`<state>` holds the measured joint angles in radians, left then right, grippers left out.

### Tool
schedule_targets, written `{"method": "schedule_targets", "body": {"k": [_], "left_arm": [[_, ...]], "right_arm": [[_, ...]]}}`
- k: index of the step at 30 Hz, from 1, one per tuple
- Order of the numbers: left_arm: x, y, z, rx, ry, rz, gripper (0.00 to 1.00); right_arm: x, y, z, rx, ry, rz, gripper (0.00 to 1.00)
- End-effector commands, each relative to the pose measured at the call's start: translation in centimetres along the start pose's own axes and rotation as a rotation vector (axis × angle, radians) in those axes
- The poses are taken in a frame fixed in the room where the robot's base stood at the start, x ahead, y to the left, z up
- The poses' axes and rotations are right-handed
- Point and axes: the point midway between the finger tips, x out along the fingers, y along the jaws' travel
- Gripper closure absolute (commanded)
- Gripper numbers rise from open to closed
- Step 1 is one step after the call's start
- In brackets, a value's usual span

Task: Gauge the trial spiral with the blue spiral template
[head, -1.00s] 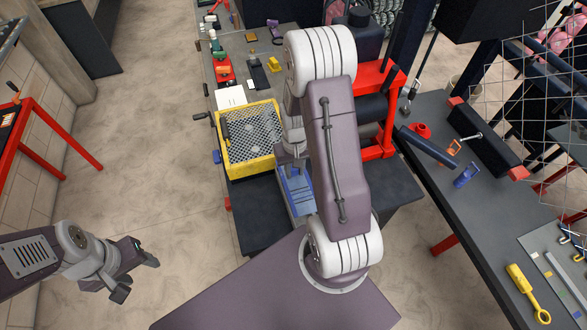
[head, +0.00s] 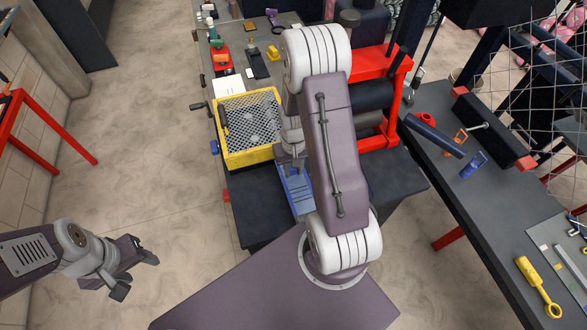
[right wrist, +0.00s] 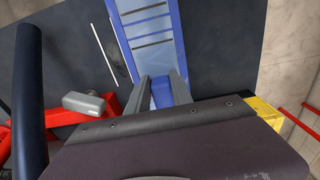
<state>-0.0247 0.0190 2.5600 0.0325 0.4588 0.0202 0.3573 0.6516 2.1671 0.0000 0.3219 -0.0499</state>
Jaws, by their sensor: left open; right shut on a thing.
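The blue spiral template (head: 296,186), a long blue frame with a pale slotted face, is at the dark bench's front part, partly hidden behind my right arm. In the right wrist view the template (right wrist: 149,38) runs away from my right gripper (right wrist: 162,88), whose fingers are shut on its blue near end. I cannot tell whether it touches the bench. My left gripper (head: 138,275) is open and empty over the floor at lower left. I cannot make out the trial spiral for certain; a thin pale rod (right wrist: 104,46) lies beside the template.
A yellow mesh-covered tray (head: 234,160) stands left of the template. A red roller machine (head: 402,90) stands right of my arm. The right bench (head: 475,215) holds blue and orange clamps and a yellow ring-ended tool (head: 536,285). The dark bench front (head: 395,190) is clear.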

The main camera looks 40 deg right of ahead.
Motion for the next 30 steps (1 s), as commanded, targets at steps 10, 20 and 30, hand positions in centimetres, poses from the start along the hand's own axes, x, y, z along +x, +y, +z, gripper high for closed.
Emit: {"method": "schedule_targets", "body": {"k": [10, 20, 30], "left_arm": [[0.3, 0.0, 0.0, 0.0, 0.0, 0.0, 0.48], [0.8, 0.0, 0.1, 0.0, 0.0, 0.0, 0.48], [0.9, 0.0, 0.1, 0.0, 0.0, 0.0, 0.48]], "right_arm": [[0.4, 0.0, 0.0, 0.0, 0.0, 0.0, 1.0], [1.1, 0.0, 0.0, 0.0, 0.0, 0.0, 1.0], [1.2, 0.0, 0.0, 0.0, 0.0, 0.0, 0.48]]}}
